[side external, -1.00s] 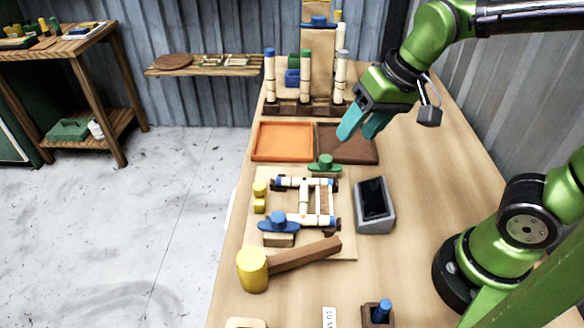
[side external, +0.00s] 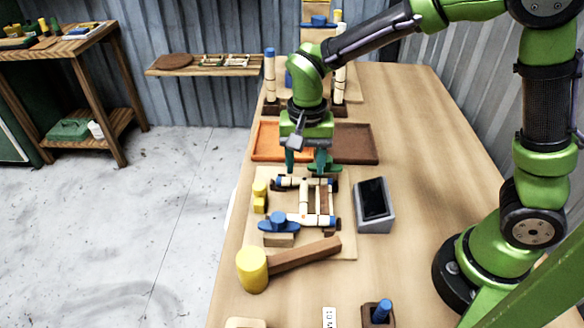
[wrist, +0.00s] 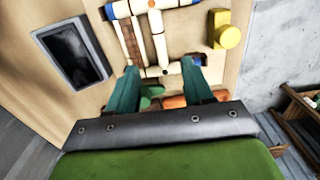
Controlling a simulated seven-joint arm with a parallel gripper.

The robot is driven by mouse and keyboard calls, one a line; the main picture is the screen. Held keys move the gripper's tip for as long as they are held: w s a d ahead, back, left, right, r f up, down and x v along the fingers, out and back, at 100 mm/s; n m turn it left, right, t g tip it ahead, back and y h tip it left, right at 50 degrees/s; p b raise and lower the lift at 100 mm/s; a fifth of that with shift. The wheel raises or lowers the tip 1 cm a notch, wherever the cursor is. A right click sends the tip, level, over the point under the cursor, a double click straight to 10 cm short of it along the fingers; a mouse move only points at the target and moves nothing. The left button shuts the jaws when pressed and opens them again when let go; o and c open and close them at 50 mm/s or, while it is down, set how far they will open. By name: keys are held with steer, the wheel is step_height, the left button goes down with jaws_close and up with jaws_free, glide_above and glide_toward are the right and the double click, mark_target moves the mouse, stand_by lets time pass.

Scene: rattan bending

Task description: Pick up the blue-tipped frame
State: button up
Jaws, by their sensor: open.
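The blue-tipped frame (side external: 304,200) lies on a wooden board in the middle of the bench. It is made of cream pieces with blue ends, two cross bars joined by a link. My gripper (side external: 306,170) points down just above the frame's far bar, with its teal fingers spread and nothing between them. In the wrist view the frame (wrist: 158,36) is at the top, and its nearer bar lies just ahead of and between the open fingertips (wrist: 160,72). I cannot tell whether the fingers touch it.
A blue clamp (side external: 278,223) and yellow blocks (side external: 259,197) stand left of the frame. A yellow-headed mallet (side external: 254,269) lies in front. A grey tablet stand (side external: 374,206) is on the right. Orange (side external: 265,143) and brown (side external: 358,145) trays are behind.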

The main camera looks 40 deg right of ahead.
mark_target(304, 197)
step_height(304, 197, down, 4)
steer(key=shift+r, duration=0.25)
steer(key=shift+s+a+f, duration=0.1)
steer(key=shift+f, duration=1.25)
steer(key=shift+s+a+f, duration=0.1)
steer(key=shift+f, duration=1.25)
steer(key=shift+c, duration=0.3)
jaws_close()
